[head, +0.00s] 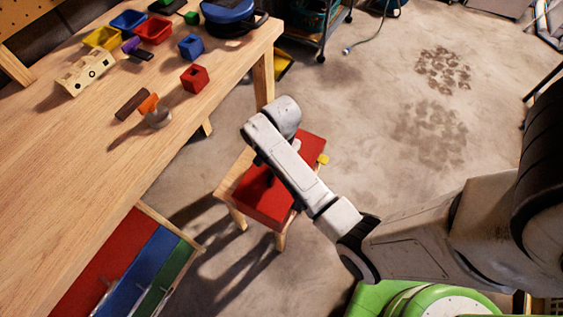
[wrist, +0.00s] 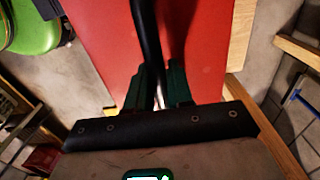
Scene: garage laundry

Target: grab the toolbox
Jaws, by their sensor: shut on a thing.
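The red toolbox (head: 262,203) sits on a small wooden stool (head: 238,170) beside the workbench, partly hidden under my arm. In the wrist view its flat red top (wrist: 205,50) fills the middle, with a black handle (wrist: 148,35) running along it. My gripper (wrist: 160,82) is over the toolbox, its two dark fingers closed on the handle. In the head view the gripper (head: 262,165) is mostly hidden behind my wrist. I cannot tell whether the toolbox still touches the stool.
The workbench (head: 60,190) on the left holds coloured bins (head: 153,30), small blocks (head: 194,77), a wooden toy (head: 85,73) and a blue case (head: 228,14). Red, blue and green panels (head: 135,268) lie below its edge. A cart (head: 315,25) stands behind. The concrete floor (head: 400,90) at right is open.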

